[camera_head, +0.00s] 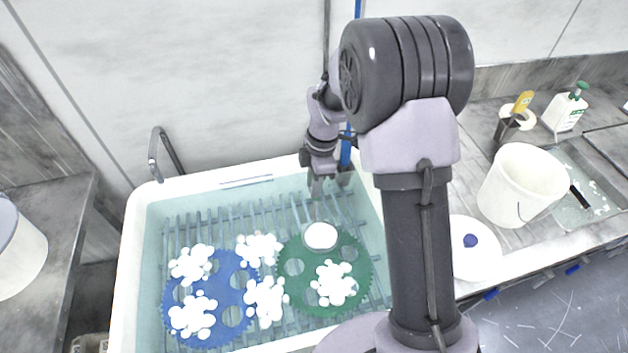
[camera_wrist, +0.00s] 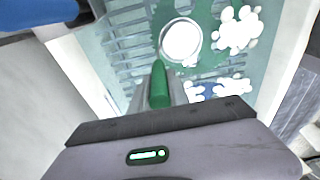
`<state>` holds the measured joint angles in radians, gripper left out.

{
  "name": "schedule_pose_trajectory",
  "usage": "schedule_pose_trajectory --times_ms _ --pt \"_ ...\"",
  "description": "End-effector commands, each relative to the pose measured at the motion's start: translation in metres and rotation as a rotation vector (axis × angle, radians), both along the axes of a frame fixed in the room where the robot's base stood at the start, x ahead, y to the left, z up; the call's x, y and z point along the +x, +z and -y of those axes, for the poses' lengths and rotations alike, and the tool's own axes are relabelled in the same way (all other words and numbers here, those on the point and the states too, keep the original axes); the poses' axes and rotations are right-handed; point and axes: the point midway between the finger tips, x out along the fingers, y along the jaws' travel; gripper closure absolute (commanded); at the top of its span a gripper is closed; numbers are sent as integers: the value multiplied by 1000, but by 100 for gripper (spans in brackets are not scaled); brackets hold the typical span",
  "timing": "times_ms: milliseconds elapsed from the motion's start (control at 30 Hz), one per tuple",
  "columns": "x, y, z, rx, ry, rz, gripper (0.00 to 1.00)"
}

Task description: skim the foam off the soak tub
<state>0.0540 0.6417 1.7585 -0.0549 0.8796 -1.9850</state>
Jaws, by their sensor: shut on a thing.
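The white soak tub (camera_head: 131,262) holds clear water over a slatted rack. Several white foam clumps float in it, two over a blue toothed disc (camera_head: 232,272), two near the middle (camera_head: 258,250), and one (camera_head: 333,283) over a green toothed disc (camera_head: 292,250). My gripper (camera_head: 326,183) is over the tub's back right part. It is shut on the green handle (camera_wrist: 160,85) of a skimmer with a round white head (camera_head: 321,236). The head also shows in the wrist view (camera_wrist: 181,40), beside foam (camera_wrist: 237,30). I cannot tell whether it touches the water.
A white bucket (camera_head: 522,187), a pump bottle (camera_head: 565,108) and a shallow tray (camera_head: 580,205) stand on the right counter. A white lidded or flat round thing (camera_head: 475,262) is closer. A metal tap (camera_head: 165,150) rises at the tub's back left.

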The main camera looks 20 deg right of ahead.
Motion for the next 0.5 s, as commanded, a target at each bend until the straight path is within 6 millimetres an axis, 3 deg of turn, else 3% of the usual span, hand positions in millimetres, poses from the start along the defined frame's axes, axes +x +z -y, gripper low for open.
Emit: schedule_pose_trajectory --times_ms 500 --pt "-7 -7 0 0 -1 -1 100"
